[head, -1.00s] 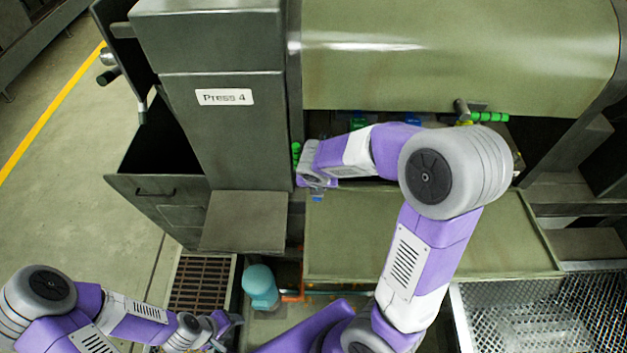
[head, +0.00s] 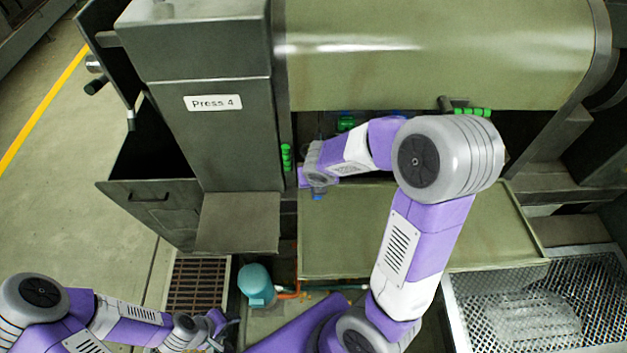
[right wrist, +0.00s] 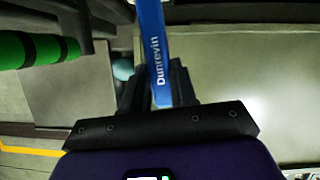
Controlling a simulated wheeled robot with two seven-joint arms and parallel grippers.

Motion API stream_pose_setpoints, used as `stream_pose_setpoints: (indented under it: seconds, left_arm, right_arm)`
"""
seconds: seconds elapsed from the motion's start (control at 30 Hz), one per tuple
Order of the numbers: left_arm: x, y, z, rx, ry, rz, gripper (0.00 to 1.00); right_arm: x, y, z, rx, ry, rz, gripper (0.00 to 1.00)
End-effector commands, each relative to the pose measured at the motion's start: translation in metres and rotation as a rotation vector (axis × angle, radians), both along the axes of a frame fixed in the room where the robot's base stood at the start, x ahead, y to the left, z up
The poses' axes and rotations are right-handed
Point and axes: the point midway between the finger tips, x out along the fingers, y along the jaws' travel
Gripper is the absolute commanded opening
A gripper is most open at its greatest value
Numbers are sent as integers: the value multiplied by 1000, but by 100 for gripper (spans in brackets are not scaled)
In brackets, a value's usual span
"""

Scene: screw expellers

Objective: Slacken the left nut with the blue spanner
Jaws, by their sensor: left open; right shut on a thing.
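The blue spanner (right wrist: 156,55), lettered "Dunrevin", is between the fingers of my right gripper (right wrist: 157,88), which is shut on it. Its far end runs out of the top of the right wrist view. In the head view my right gripper (head: 318,182) is under the press drum, right of the grey cabinet, with a small blue bit of the spanner (head: 318,196) showing below it. My left gripper (head: 222,328) is open and empty at the lower left, beside the floor grate. I cannot make out the left nut in either view; my right arm covers part of the space under the drum.
A green ribbed grip (head: 286,157) stands on the cabinet's (head: 225,130) right edge; another (head: 470,111) sits under the drum (head: 430,55). A flat green tray (head: 340,235) lies below my right arm. A teal cylinder (head: 256,286) stands near the grate (head: 198,284). A mesh platform (head: 540,305) is at right.

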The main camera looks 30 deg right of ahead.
Motion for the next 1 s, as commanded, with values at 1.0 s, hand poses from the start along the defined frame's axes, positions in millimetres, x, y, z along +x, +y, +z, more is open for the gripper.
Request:
stream_pose_setpoints:
  seconds: [1.0]
  left_arm:
    - [0, 0, 27, 0, 0, 0, 52]
  right_arm:
    - [-5, -18, 1, -1, -4, 139, 0]
